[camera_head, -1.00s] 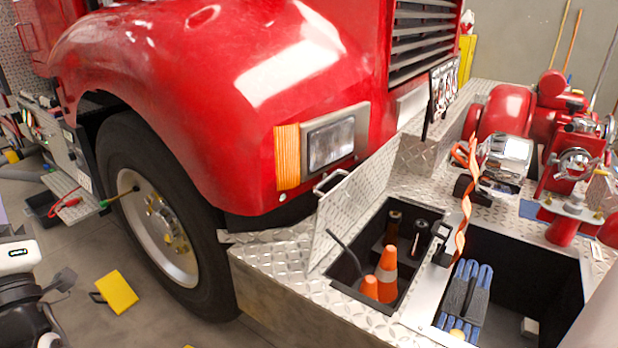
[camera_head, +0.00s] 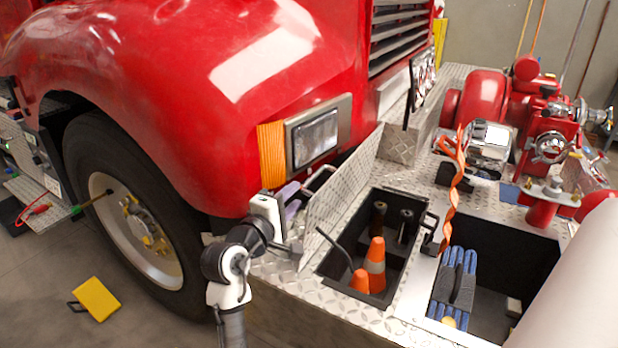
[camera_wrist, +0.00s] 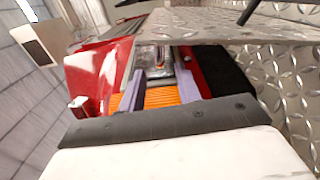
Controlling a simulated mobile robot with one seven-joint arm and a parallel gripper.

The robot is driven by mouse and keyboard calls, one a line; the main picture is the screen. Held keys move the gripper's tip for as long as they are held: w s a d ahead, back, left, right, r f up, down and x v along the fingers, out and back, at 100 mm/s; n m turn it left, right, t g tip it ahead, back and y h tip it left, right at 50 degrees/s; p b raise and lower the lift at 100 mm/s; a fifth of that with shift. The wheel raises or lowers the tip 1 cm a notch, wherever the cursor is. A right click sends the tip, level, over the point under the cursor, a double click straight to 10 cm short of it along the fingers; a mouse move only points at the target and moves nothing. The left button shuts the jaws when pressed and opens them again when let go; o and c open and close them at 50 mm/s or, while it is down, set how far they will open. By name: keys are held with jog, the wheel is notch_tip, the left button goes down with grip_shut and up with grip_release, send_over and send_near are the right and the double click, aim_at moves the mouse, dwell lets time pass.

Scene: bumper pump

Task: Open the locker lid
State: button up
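The locker lid (camera_head: 343,182), a diamond-plate panel, stands raised and steeply tilted along the left side of the open locker (camera_head: 378,240). A metal handle (camera_head: 320,178) shows on the lid's outer side, facing the truck. My gripper (camera_head: 289,194) is on that outer side, close to the handle, partly hidden behind the lid. In the wrist view, the two purple fingers (camera_wrist: 160,85) are apart with nothing clearly between them; the headlight and orange strip show beyond the gap. Whether a finger touches the lid cannot be told.
Orange cones (camera_head: 375,265) and dark cylinders stand in the locker. An open bay with blue folded hoses (camera_head: 455,285) lies to the right. The red fender (camera_head: 190,100) and headlight (camera_head: 315,138) are close beside my gripper. A yellow block (camera_head: 97,299) lies on the floor.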

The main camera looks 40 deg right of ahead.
aim_at(304, 186)
jog(key=p+x, duration=0.1)
jog(key=x, duration=0.7)
jog(key=shift+w+d, duration=0.15)
grip_shut()
